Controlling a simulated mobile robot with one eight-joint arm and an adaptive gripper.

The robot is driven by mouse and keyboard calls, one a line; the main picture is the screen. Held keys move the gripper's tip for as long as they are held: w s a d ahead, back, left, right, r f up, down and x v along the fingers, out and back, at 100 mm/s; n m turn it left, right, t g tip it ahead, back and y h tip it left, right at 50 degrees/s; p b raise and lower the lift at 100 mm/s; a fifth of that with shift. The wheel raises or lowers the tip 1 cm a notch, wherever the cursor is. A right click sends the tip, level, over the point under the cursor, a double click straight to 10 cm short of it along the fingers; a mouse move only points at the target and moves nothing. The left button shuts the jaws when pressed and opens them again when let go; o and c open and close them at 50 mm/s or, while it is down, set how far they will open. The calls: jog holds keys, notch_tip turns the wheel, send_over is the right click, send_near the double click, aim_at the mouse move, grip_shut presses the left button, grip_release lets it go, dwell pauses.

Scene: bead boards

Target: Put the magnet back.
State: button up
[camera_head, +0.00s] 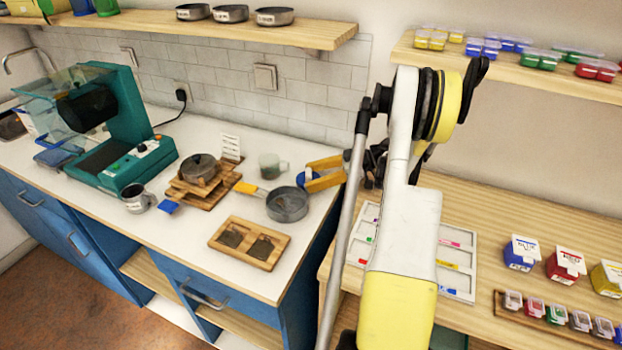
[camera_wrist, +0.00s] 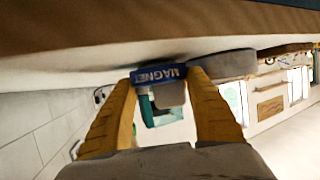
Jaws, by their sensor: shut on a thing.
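The magnet (camera_wrist: 158,75) is a blue piece with white "MAGNET" lettering and a pale block below the lettering in the wrist view. My gripper (camera_wrist: 160,88) has its two yellow fingers shut on it, one on each side. In the head view, my gripper (camera_head: 308,176) reaches left over the right end of the white counter, and the blue magnet (camera_head: 300,181) shows between the fingertips. It is close to the grey pan (camera_head: 287,205), just behind it; I cannot tell whether they touch or whether the magnet rests on the counter.
A pot (camera_head: 199,168) on a wooden stand, a wooden tray (camera_head: 249,243) and a teal machine (camera_head: 130,150) occupy the counter. Right, a wooden table holds a white bead board (camera_head: 456,262) and labelled boxes (camera_head: 522,252).

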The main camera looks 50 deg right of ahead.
jog(key=shift+f, duration=0.1)
jog(key=o, duration=1.3)
